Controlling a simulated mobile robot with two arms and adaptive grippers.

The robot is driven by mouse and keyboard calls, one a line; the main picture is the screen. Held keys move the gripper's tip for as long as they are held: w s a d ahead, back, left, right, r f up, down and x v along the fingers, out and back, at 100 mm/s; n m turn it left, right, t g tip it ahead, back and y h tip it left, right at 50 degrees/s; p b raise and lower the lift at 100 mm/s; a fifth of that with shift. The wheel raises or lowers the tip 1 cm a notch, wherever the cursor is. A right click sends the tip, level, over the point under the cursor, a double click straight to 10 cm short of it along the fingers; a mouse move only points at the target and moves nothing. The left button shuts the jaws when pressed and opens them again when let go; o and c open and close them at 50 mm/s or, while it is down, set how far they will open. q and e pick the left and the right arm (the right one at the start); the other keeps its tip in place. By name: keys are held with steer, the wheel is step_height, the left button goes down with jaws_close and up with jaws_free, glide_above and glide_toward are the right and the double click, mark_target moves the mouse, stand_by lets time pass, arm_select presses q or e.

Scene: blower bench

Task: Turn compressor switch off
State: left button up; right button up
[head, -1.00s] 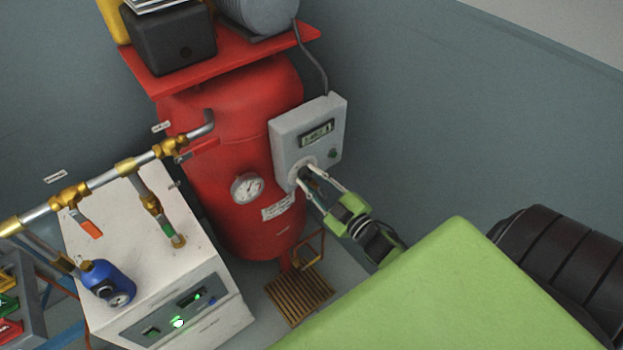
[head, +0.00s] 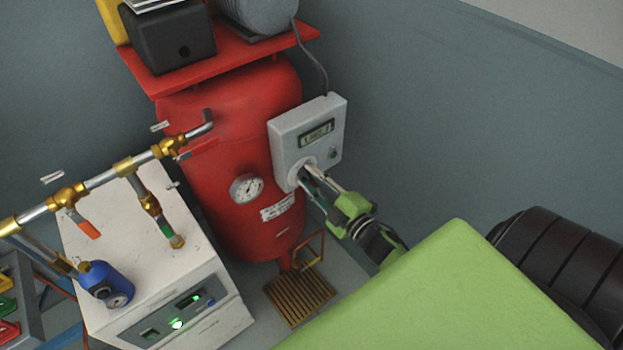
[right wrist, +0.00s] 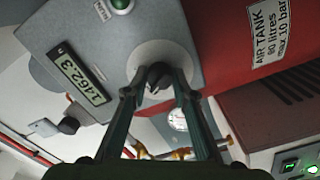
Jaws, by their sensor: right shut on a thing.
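The grey compressor control box (head: 290,133) is on the right side of the red air tank (head: 212,178), with a display and a small green light on its face. My right gripper (head: 306,173) reaches to the round pale plate low on the box. In the right wrist view the fingers of my right gripper (right wrist: 158,78) are shut on the dark switch knob (right wrist: 155,73) at the middle of the pale round plate (right wrist: 163,56). The fingers partly cover the knob, and its pointing is hard to read. My left gripper is not in view.
A white dryer unit (head: 133,235) with lit green indicators stands left of the tank. A brass-fitted pipe (head: 105,177) with an orange-handled valve runs above it. A pressure gauge (head: 246,188) is on the tank front, and a floor grate (head: 299,297) lies below.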

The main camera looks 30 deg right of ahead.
steer(key=o, duration=1.1)
steer(key=s, duration=0.8)
steer(key=s+d, duration=0.1)
steer(key=s, duration=0.3)
